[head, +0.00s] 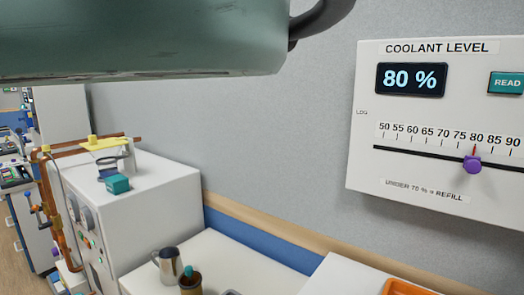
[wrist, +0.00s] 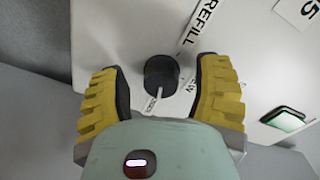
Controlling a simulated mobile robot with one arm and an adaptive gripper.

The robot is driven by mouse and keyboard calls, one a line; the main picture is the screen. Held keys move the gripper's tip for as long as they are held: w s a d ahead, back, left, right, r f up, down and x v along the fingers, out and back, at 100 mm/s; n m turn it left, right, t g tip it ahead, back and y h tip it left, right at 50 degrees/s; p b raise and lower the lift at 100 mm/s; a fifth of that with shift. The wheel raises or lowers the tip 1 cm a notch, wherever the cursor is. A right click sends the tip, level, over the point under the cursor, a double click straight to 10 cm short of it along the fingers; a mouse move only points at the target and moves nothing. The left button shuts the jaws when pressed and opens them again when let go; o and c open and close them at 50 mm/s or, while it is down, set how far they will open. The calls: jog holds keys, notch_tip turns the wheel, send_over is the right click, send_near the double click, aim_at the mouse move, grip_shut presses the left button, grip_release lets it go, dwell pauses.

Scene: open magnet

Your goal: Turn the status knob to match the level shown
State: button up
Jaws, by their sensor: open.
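The coolant level panel (head: 430,60) is on the wall at the right of the head view. Its display (head: 411,79) reads 80 %. A purple slider (head: 472,164) sits on the scale below, its red mark near 80. The status knob (wrist: 161,73) is black and round with a white pointer line, seen in the wrist view. The pointer points down in that picture, toward a small label that I cannot read clearly. A REFILL label (wrist: 208,22) is above right of the knob. My gripper (wrist: 160,68) is open, its yellow fingers on either side of the knob, apart from it.
A teal READ button (head: 507,83) is on the panel's right. A white cabinet (head: 155,190) with copper pipes stands at left. A metal jug (head: 167,264) and an orange tray (head: 405,288) are below. A green button (wrist: 283,119) is right of my gripper.

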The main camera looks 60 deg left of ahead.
jog(key=v, duration=0.7)
jog(key=shift+s, duration=0.25)
dwell(0.3)
jog(key=shift+d+r, duration=0.1)
